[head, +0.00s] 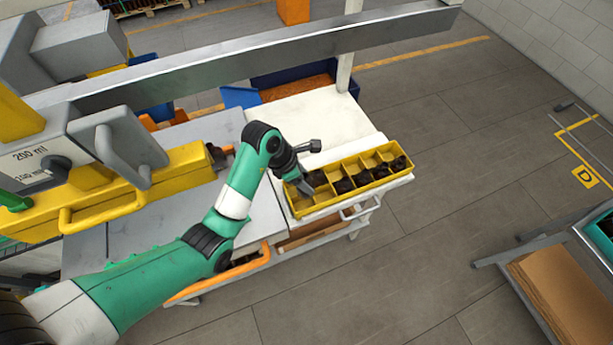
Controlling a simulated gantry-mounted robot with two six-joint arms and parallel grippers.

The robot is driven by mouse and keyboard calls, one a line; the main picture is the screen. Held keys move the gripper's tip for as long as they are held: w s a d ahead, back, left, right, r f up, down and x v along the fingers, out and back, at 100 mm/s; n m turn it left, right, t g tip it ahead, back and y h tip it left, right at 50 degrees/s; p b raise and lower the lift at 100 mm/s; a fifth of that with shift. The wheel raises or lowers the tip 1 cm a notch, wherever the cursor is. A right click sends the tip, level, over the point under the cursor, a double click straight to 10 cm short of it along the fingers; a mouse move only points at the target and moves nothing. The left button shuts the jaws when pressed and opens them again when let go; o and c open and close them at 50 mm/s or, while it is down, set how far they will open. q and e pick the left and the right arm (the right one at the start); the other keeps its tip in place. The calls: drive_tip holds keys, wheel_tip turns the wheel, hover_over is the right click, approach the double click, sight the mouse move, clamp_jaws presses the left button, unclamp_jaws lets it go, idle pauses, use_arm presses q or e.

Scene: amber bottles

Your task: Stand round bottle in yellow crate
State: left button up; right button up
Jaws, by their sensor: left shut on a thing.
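The yellow crate (346,201) stands on the white bench at the centre right, split into a row of compartments. Several dark bottles (364,178) sit in its compartments towards the right end. My left gripper (304,186) points down at the left end of the crate, its fingertips low at the leftmost compartments. It is shut on a dark bottle, which is mostly hidden by the gripper and the crate walls. I cannot make out the bottle's shape or whether it touches the crate floor. My right gripper does not show.
The white bench top (315,118) behind the crate is largely clear. A yellow and grey machine (130,185) stands at the left, and a long metal beam (260,55) crosses above the bench. A cart with a cardboard box (565,290) stands at the lower right.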

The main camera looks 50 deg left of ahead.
use_arm(q)
drive_tip(key=shift+s+f, duration=0.3)
drive_tip(key=shift+f+b, duration=0.2)
drive_tip(key=shift+b, duration=0.3)
wheel_tip(320, 180, down, 7)
drive_tip(key=b, duration=0.7)
drive_tip(key=shift+f, duration=0.25)
drive_tip(key=shift+f+b, duration=0.65)
drive_tip(key=shift+b, duration=0.2)
drive_tip(key=o, duration=1.5)
drive_tip(key=shift+r, duration=0.15)
